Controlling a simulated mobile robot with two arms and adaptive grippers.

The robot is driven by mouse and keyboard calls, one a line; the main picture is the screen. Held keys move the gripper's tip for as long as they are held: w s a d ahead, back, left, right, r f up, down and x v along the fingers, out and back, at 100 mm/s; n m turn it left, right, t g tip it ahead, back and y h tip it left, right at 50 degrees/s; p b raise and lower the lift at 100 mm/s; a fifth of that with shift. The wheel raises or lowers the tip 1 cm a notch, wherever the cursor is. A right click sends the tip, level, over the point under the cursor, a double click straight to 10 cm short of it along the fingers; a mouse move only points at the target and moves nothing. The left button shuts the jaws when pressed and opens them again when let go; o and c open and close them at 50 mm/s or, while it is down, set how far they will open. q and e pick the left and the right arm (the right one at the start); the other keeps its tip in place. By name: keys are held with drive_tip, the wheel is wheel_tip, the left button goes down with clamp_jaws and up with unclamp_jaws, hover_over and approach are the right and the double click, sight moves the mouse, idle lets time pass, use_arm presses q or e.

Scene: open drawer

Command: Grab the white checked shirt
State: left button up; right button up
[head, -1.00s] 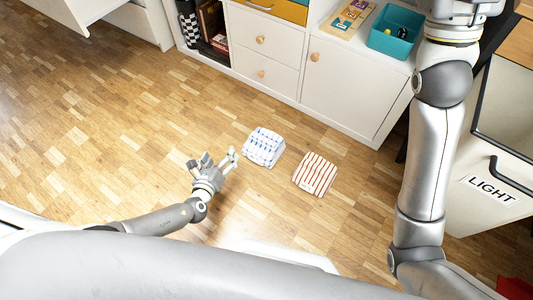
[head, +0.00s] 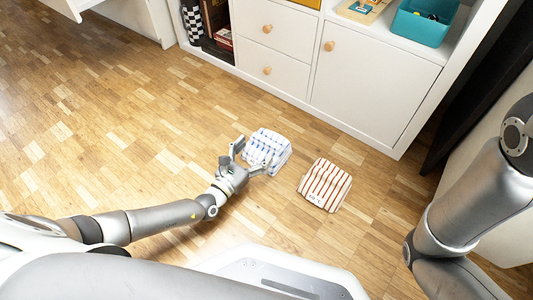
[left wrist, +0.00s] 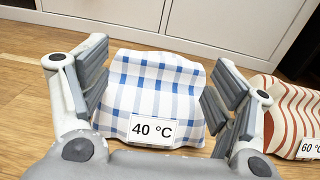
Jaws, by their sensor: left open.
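The white shirt with blue checks (head: 266,147) lies folded on the wooden floor. In the left wrist view the checked shirt (left wrist: 157,82) carries a "40 °C" label and sits between the open fingers. My left gripper (head: 254,158) is open at the shirt's near left side; it also shows in the left wrist view (left wrist: 152,100). I cannot tell whether the fingers touch the cloth. My right arm is at the right edge of the head view, and its gripper is out of the picture.
A red-and-white striped shirt (head: 324,185) lies just right of the checked one; its label reads "60 °C" in the left wrist view. A white cabinet (head: 368,82) stands behind, holding a teal bin (head: 420,27). Floor at left is clear.

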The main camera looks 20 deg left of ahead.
sight(264, 144)
use_arm(q)
drive_tip(key=b+x, duration=0.2)
drive_tip(key=x, duration=0.1)
drive_tip(key=f+b+x, duration=0.1)
drive_tip(key=x, duration=0.1)
drive_tip(key=shift+d, duration=0.25)
drive_tip(key=shift+w+d+r+b, duration=0.1)
drive_tip(key=shift+w+r+b, duration=0.05)
drive_tip(key=shift+w+b, duration=0.15)
drive_tip(key=c, duration=1.5)
drive_tip(key=shift+r, duration=0.1)
